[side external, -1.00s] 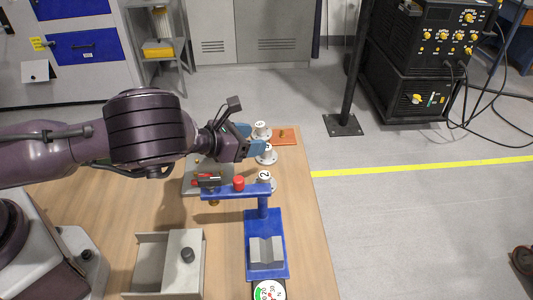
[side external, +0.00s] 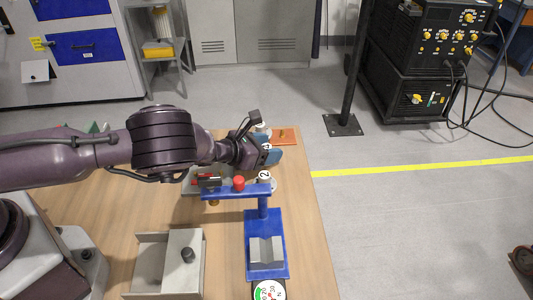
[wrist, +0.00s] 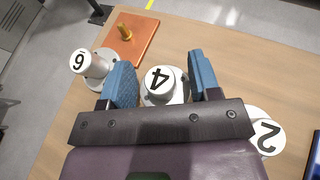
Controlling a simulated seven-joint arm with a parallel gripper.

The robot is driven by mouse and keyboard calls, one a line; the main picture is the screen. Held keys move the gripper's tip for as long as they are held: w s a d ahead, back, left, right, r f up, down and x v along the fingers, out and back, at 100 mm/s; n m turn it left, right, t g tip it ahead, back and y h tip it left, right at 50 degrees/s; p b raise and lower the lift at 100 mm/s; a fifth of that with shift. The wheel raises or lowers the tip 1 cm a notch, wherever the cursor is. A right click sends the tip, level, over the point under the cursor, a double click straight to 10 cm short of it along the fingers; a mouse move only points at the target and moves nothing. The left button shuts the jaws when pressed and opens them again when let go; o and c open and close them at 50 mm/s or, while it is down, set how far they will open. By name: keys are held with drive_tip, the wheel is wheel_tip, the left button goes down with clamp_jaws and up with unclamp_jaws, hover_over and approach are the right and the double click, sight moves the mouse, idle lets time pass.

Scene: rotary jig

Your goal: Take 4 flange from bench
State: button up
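The flange marked 4 (wrist: 158,82) is a white hub on a round base. In the wrist view it stands between the two blue fingers of my gripper (wrist: 161,72), with a gap on each side. My gripper (side external: 268,156) is open and low over the bench (side external: 305,215); in the side view it mostly hides the 4 flange. The flange marked 6 (wrist: 90,64) is beside the left finger. The flange marked 2 (wrist: 266,133) is at the lower right, partly covered by my gripper; it also shows in the side view (side external: 265,177).
An orange plate (wrist: 132,42) with a brass peg lies beyond the flanges. A blue stand (side external: 265,230) with an overhanging arm and red knob is close to my gripper. A grey open box (side external: 150,265) sits at the front. The bench's right side is clear.

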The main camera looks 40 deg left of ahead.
drive_tip(key=c, duration=0.9)
drive_tip(key=shift+c, duration=0.2)
drive_tip(key=shift+r, duration=0.1)
